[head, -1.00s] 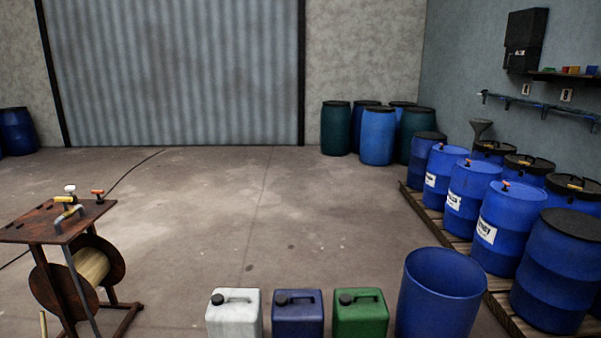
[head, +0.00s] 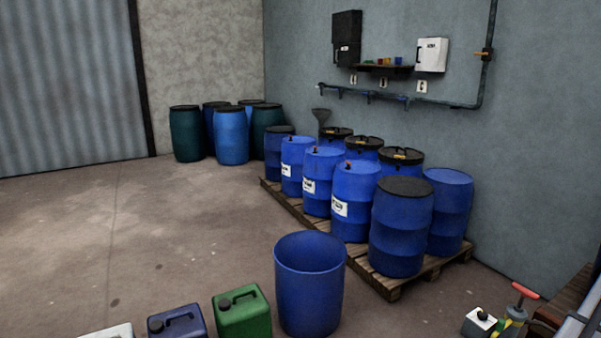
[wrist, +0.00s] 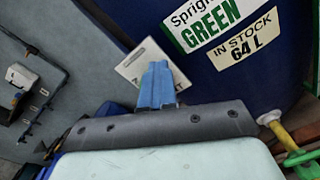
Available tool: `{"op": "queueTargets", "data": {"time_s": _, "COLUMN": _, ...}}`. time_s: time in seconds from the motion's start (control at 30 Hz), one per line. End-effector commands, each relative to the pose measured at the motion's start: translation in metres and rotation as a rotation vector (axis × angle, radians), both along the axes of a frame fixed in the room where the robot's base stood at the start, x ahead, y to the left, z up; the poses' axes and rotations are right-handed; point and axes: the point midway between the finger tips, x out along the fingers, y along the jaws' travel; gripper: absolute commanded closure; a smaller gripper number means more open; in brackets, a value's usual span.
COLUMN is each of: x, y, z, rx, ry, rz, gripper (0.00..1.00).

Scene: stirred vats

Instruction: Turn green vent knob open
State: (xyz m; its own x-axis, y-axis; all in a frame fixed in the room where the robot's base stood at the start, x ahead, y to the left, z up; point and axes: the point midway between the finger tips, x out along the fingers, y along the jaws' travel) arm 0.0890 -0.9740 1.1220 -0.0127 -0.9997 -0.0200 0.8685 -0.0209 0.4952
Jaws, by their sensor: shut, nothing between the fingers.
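In the wrist view my gripper (wrist: 157,85) shows as blue fingertips close together, shut and empty, in front of a dark grey bar. Behind it stands a dark blue vat (wrist: 275,75) with a white label (wrist: 215,22) reading "GREEN" and a cream label (wrist: 243,46) reading "IN STOCK 64 L". A yellow fitting (wrist: 284,137) with a green handle (wrist: 303,157) sticks out at the lower right, apart from my fingertips. I cannot tell whether this green part is the vent knob. My gripper is not in the head view.
In the head view an open blue barrel (head: 309,290) stands by a green canister (head: 243,315). Blue drums (head: 403,225) crowd a pallet (head: 395,287) along the wall. A red-handled item (head: 524,291) shows at the lower right. The floor at the left is clear.

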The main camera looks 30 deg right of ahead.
Motion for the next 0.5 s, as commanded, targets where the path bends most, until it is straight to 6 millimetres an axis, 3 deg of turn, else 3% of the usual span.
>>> {"op": "queueTargets", "data": {"time_s": 0.03, "x": 0.012, "y": -0.018, "z": 0.014, "rx": -0.032, "ry": -0.014, "rz": 0.019, "gripper": 1.0}}
{"op": "queueTargets", "data": {"time_s": 0.5, "x": 0.025, "y": -0.017, "z": 0.018, "rx": -0.031, "ry": -0.016, "rz": 0.022, "gripper": 1.0}}
